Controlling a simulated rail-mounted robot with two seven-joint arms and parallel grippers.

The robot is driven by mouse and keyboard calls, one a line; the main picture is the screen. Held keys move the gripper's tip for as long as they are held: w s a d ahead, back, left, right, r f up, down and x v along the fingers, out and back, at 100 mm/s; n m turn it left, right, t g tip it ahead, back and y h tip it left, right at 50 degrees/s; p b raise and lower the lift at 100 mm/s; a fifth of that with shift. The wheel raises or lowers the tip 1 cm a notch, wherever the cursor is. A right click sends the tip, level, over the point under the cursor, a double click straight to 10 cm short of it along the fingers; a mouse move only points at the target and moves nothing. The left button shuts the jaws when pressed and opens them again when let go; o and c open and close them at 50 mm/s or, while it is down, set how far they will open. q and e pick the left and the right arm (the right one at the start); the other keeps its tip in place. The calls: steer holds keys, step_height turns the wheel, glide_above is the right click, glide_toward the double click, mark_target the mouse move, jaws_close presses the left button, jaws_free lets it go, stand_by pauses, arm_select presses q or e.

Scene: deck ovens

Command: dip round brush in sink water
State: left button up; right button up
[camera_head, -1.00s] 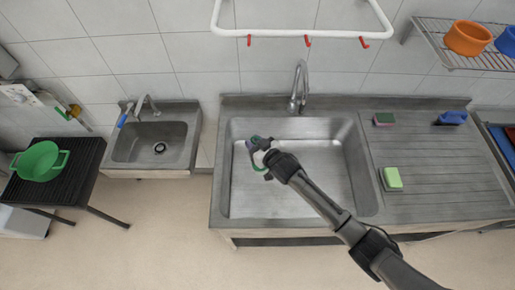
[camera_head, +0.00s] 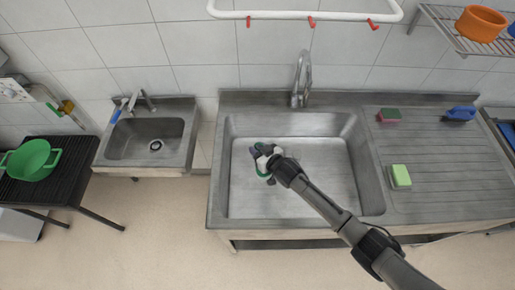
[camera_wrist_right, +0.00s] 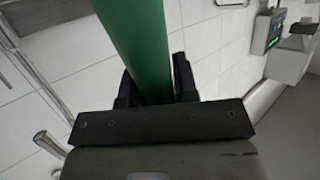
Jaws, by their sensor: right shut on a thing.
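The large steel sink (camera_head: 240,200) stands in the middle of the head view, with a tap (camera_head: 301,78) behind it. Whether water stands in its basin I cannot tell. My right gripper (camera_head: 266,156) is over the basin, left of its middle. It is shut on the round brush (camera_head: 262,167), small in that view, with green and whitish parts showing. In the right wrist view the brush's thick green handle (camera_wrist_right: 138,40) lies between the fingers of my right gripper (camera_wrist_right: 157,85). The brush's bristles cannot be made out. My left gripper is out of view.
A small sink (camera_head: 130,145) and a green colander (camera_head: 32,162) are at left. A white rail (camera_head: 300,15) hangs above.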

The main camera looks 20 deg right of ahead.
step_height(320, 180, down, 13)
steer(key=b, duration=0.9)
steer(key=shift+b, duration=0.3)
stand_by(0.5)
